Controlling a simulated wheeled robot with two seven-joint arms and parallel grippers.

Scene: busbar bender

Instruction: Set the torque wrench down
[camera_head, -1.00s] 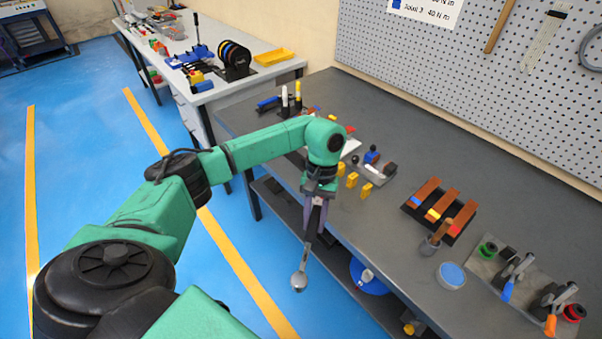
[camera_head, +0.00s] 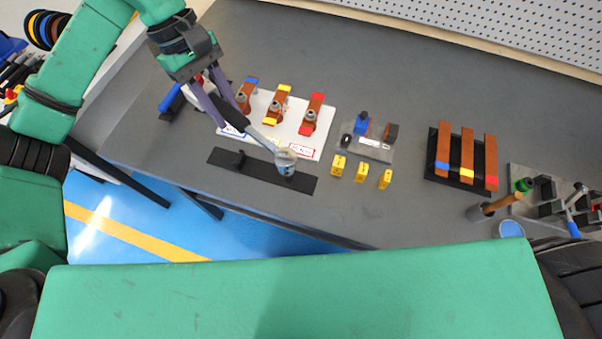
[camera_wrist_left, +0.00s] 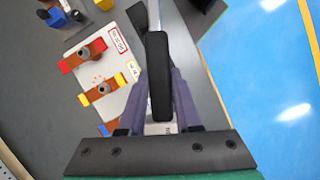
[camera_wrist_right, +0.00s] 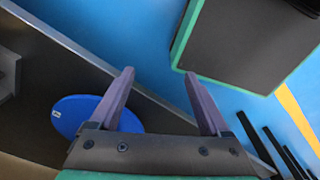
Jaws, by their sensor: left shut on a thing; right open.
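The torque wrench has a black handle and a silver shaft and head (camera_head: 285,158). My left gripper (camera_head: 224,112) is shut on its handle, which also shows between the fingers in the left wrist view (camera_wrist_left: 158,75). A long black holder (camera_head: 225,161) with small uprights lies near the bench's front edge. The wrench slants across it, with its head over the holder's right part; I cannot tell whether they touch. My right gripper (camera_wrist_right: 158,74) is open and empty in the right wrist view, away from the wrench.
Behind the holder is a white board (camera_head: 257,105) with copper pieces marked blue, yellow and red. Several yellow blocks (camera_head: 361,171) stand to the right. A black rack (camera_head: 440,140) holds copper bars farther right. A blue disc (camera_wrist_right: 85,112) is below my right gripper. The bench's back is clear.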

